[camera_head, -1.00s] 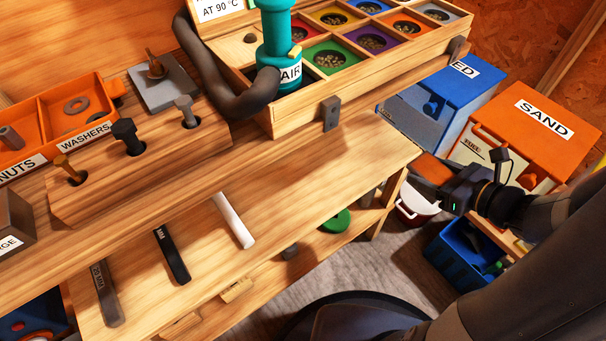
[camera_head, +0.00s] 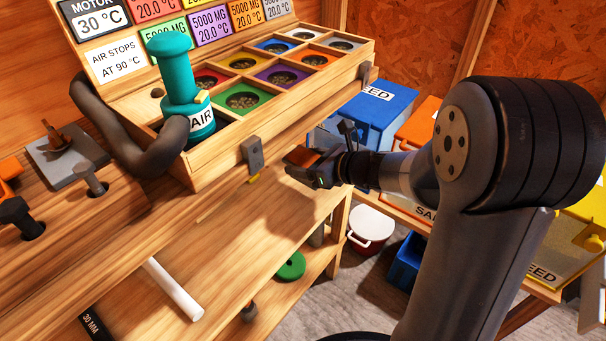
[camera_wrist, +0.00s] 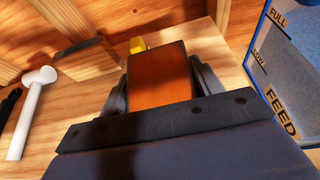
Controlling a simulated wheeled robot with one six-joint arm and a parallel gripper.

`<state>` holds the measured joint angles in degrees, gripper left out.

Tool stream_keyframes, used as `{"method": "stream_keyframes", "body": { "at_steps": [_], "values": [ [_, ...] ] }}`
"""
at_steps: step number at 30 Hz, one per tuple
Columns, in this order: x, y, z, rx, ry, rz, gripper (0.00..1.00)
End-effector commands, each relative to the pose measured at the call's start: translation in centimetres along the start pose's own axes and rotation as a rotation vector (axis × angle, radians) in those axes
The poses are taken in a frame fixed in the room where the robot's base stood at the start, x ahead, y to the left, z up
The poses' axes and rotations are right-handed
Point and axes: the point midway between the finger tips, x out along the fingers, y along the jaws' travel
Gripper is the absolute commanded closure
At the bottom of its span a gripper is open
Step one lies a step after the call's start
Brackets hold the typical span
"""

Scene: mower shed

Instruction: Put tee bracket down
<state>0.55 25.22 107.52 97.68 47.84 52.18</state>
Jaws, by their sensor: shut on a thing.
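My gripper (camera_head: 300,172) is shut on the tee bracket (camera_head: 302,156), an orange-brown piece held off the right end of the wooden bench. In the wrist view the tee bracket (camera_wrist: 162,78) shows as a flat-faced block between the two dark fingers (camera_wrist: 163,85). Its far side and its tee shape are hidden from me.
A small yellow thing (camera_wrist: 138,45) is just beyond the bracket. The tray box with the teal AIR bottle (camera_head: 180,90) stands above. A blue FEED bin (camera_head: 365,115) is behind. The shelf's middle looks clear.

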Motion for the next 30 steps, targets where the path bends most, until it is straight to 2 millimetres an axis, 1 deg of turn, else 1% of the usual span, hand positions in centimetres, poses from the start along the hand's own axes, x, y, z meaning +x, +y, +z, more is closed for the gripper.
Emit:
{"method": "stream_keyframes", "body": {
  "at_steps": [1, 5, 13, 21, 25, 26, 30],
  "values": [
    [0.5, 0.0, 0.2, 0.0, -0.002, 0.001, 0.75],
    [1.0, 0.0, 0.2, 0.001, -0.002, 0.0, 0.75],
    [2.2, 0.0, -2.9, 0.002, -0.001, 0.0, 0.75],
    [2.1, 0.0, -2.8, 0.0, -0.002, -0.001, 0.75],
    [2.3, 0.0, -3.3, 0.0, -0.002, -0.001, 0.75],
    [2.3, 0.0, -3.2, 0.0, 0.0, 0.0, 0.37],
    [2.2, 0.0, -3.2, 0.0, 0.0, 0.0, 0.25]
  ]
}}
